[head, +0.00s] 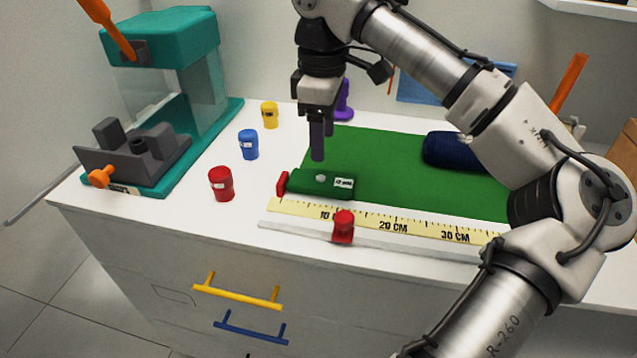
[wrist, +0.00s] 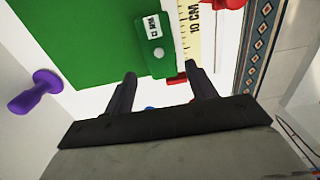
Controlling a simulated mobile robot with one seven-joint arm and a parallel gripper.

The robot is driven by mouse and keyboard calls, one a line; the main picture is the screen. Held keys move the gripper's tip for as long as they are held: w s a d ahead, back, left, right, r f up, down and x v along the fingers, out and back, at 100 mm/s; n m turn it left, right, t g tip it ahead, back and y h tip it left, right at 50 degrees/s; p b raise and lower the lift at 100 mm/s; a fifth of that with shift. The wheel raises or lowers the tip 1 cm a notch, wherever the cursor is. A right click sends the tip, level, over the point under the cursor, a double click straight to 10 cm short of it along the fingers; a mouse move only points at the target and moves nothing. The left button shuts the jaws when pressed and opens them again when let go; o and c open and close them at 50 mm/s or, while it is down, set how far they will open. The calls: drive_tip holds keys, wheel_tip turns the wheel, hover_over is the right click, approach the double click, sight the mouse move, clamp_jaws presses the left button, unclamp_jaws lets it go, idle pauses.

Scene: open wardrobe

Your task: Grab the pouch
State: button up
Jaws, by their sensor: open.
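A dark navy, rounded bundle (head: 446,150), which looks like the pouch, lies on the green mat (head: 385,163) towards its right side. My arm partly covers its right end. My gripper (head: 317,150) is to the left of it, above the left part of the mat, pointing down. In the wrist view the two fingers of my gripper (wrist: 158,82) are apart with nothing between them. The navy bundle does not show in the wrist view.
A green block (head: 322,184) with a white label sits at the mat's front left corner, beside a yellow ruler (head: 385,222). Red (head: 221,184), blue (head: 248,145) and yellow (head: 270,115) small containers stand left of the mat. A teal machine (head: 165,95) stands at the back left.

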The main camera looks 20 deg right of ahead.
sight(321, 180)
drive_tip(key=f, duration=0.9)
drive_tip(key=shift+w, duration=0.2)
drive_tip(key=shift+c, duration=0.5)
drive_tip(key=shift+r, duration=0.1)
drive_tip(key=c, duration=0.6)
